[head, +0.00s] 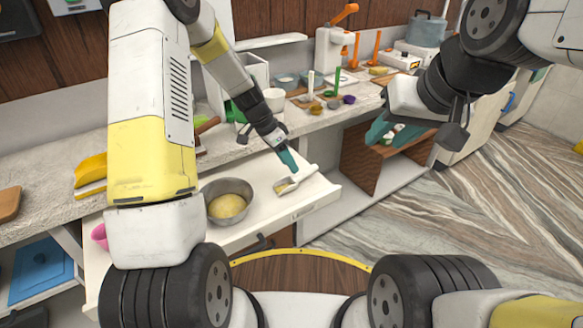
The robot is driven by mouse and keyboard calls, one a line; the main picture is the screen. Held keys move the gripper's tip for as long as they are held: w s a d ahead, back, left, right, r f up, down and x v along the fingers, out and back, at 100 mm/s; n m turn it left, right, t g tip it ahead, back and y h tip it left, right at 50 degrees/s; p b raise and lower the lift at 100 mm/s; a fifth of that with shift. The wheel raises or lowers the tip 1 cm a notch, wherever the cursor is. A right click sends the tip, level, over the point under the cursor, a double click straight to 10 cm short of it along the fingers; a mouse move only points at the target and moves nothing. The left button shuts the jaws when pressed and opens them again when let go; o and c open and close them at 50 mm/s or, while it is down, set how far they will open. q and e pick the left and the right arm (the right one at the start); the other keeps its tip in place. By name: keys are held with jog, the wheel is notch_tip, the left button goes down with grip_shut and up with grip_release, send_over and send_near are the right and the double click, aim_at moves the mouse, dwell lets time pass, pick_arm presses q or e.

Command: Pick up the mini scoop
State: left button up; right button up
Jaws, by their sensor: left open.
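The mini scoop (303,177) lies on the white pull-out shelf (318,197). It has a pale handle pointing up and right, and its yellowish bowl end points lower left. My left gripper (289,165) is open, with its teal fingers pointing down just above and behind the scoop. The scoop lies apart from the fingers or just at their tips; I cannot tell which. My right gripper (396,132) is off to the right, away from the scoop, and its teal fingers look spread and empty.
A metal bowl (228,203) of yellow contents stands left of the scoop on the same shelf. The counter (335,118) behind holds small cups, coloured spoons and a white press with an orange lever (335,45). A wooden shelf unit (358,160) stands below at right.

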aim_at(296, 176)
pick_arm(q)
jog(key=x, duration=0.6)
jog(key=shift+s+d, duration=0.1)
jog(key=shift+s, duration=0.1)
grip_shut()
